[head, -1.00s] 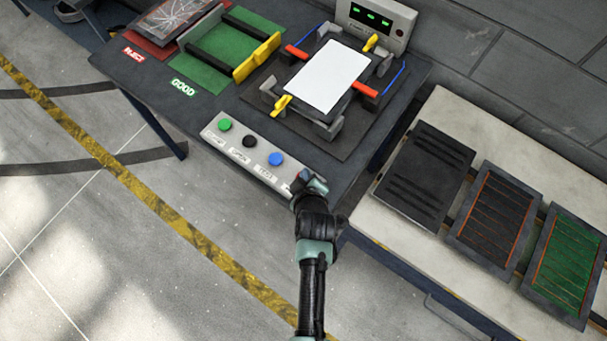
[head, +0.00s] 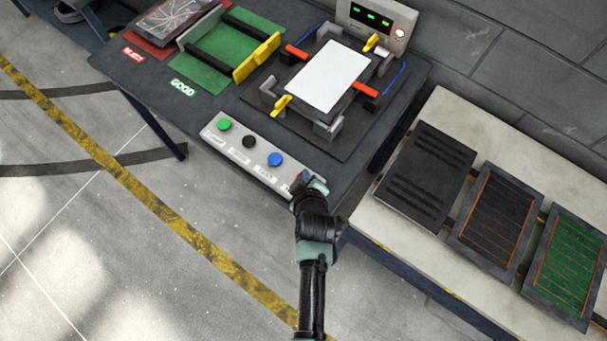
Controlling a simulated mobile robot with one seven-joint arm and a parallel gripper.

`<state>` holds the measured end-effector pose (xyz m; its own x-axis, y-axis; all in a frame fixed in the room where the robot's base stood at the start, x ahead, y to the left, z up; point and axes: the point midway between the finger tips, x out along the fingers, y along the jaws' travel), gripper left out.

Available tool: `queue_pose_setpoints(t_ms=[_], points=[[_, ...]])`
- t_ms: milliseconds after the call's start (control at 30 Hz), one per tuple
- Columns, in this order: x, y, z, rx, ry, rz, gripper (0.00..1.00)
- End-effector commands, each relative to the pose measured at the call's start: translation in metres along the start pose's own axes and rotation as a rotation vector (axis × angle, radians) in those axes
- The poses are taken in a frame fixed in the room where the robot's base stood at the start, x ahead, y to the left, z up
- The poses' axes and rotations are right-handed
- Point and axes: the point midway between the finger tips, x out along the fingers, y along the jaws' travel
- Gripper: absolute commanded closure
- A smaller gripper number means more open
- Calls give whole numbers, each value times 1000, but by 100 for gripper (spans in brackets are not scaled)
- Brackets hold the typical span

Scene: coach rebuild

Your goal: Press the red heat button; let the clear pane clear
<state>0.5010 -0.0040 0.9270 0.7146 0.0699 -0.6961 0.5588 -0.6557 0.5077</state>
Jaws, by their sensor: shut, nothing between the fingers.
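A white, opaque pane (head: 328,77) lies in the clamp fixture on the dark table, with red and yellow clamps around it. The button panel (head: 239,150) at the table's front edge shows a green, a black and a blue button in a row. My gripper (head: 302,182) is shut and empty at the panel's right end, over the place after the blue button. It hides most of what is there, so I cannot see the red heat button clearly or tell how far it is pressed. The control box (head: 372,22) behind the fixture has green displays and a glowing red-white lamp (head: 400,33).
A green GOOD area (head: 203,70) with a yellow-ended rack and a red REJECT area with a cracked pane (head: 172,17) are at the upper left. A pale bench (head: 408,225) at right holds three dark-framed panels.

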Motion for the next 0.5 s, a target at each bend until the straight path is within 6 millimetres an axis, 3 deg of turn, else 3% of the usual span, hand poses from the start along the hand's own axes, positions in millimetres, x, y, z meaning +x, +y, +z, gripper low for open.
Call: queue_pose_setpoints(t_ms=[500], points=[[-11,7,-7,0,-1,-1,100]])
